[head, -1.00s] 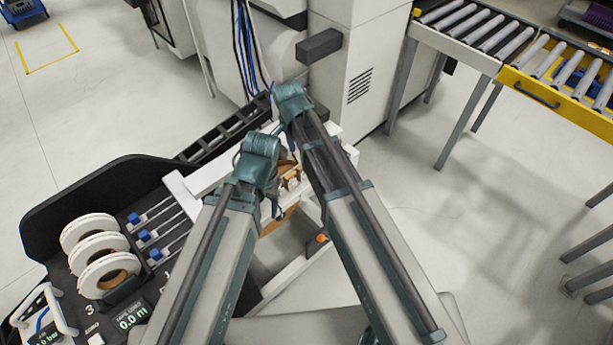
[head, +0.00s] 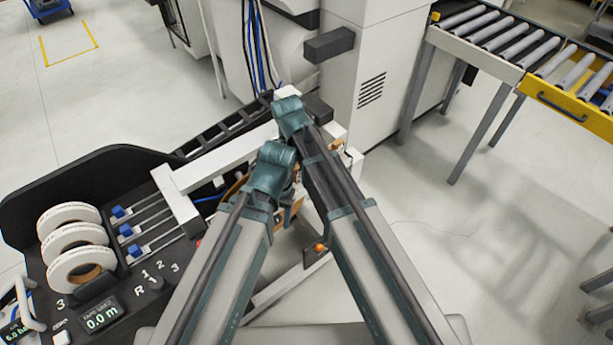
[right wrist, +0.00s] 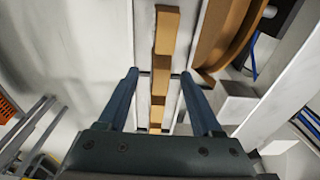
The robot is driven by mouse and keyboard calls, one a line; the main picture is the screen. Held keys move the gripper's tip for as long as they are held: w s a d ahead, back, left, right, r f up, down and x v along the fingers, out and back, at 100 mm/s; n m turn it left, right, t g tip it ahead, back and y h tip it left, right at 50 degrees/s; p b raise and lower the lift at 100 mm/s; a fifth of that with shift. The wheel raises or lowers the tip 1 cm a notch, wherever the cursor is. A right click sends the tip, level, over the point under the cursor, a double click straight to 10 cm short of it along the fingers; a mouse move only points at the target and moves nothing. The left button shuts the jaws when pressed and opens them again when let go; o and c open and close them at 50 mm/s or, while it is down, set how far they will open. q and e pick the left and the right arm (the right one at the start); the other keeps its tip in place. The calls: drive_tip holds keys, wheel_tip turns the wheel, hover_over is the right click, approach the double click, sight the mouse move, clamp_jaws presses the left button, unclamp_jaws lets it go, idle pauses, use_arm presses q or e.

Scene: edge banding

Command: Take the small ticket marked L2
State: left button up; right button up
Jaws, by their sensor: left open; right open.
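No ticket with a readable L2 mark shows in either view. In the right wrist view several small tan blocks (right wrist: 163,62) stand in a row along a pale strip; I cannot tell whether any is a ticket. My right gripper (right wrist: 160,74) is open, with its two blue fingers on either side of that row. I cannot tell whether they touch anything. In the head view my left gripper (head: 284,203) hangs below its wrist, near the white frame of the machine, mostly hidden by my arm. The right gripper's fingers are hidden there behind my right arm.
A black console (head: 120,180) at the left carries white tape reels (head: 72,240), blue-knobbed sliders (head: 130,231) and a display (head: 101,317). A white beam (head: 225,160) runs beside my left arm. A brown curved part (right wrist: 228,35) is close to the right finger. Open floor lies right.

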drive_tip(key=shift+a+f, duration=0.1)
drive_tip(key=shift+f, duration=0.4)
use_arm(q)
drive_tip(key=shift+d+f, duration=0.15)
drive_tip(key=shift+f, duration=0.25)
use_arm(e)
drive_tip(key=shift+r, duration=0.1)
clamp_jaws()
use_arm(q)
drive_tip(key=shift+r, duration=0.1)
use_arm(e)
drive_tip(key=shift+r, duration=0.1)
